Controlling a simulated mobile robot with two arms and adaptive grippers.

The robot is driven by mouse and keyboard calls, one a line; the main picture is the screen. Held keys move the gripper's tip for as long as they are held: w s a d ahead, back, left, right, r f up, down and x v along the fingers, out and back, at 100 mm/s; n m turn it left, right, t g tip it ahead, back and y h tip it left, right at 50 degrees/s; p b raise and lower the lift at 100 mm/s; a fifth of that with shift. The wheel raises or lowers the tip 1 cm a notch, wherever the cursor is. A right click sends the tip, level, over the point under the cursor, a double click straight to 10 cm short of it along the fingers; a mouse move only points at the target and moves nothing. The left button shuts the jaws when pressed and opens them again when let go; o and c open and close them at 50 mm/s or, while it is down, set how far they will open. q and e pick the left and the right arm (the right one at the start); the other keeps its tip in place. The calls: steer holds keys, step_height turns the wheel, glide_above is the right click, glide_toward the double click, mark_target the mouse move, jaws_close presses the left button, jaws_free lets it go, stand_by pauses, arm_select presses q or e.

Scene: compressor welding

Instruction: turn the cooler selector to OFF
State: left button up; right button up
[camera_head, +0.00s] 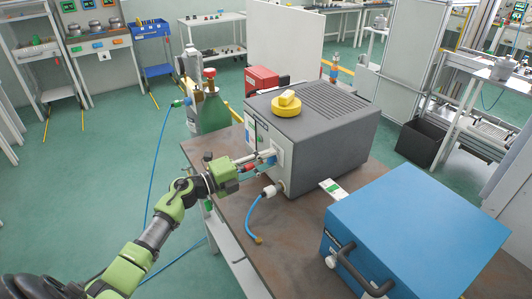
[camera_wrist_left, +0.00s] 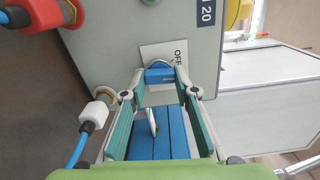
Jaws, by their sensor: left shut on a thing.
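The cooler (camera_head: 330,135) is a dark grey box on the brown table, with its pale front panel facing left. My left gripper (camera_head: 263,160) reaches this panel from the left. In the left wrist view, the fingertips of my left gripper (camera_wrist_left: 158,77) are closed around the blue selector knob (camera_wrist_left: 158,72), on a white plate (camera_wrist_left: 159,52). The letters "OFF" show sideways on the plate, just right of the knob. The fingers partly hide the knob and plate, and I cannot read the pointer's setting. My right gripper is not in view.
A blue box with a black handle (camera_head: 420,230) stands at the front right. A yellow roll (camera_head: 286,106) lies on the cooler. A blue hose (camera_head: 250,215) hangs from a white fitting below my gripper. A green gas cylinder (camera_head: 212,110) stands behind. The table's front edge is bare.

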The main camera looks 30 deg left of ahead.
arm_select(q)
steer(key=shift+r+n+p, duration=0.1)
steer(key=shift+n+p, duration=2.3)
steer(key=shift+n, duration=1)
steer(key=o, duration=1.1)
steer(key=v, duration=1.2)
steer(key=shift+a, duration=0.1)
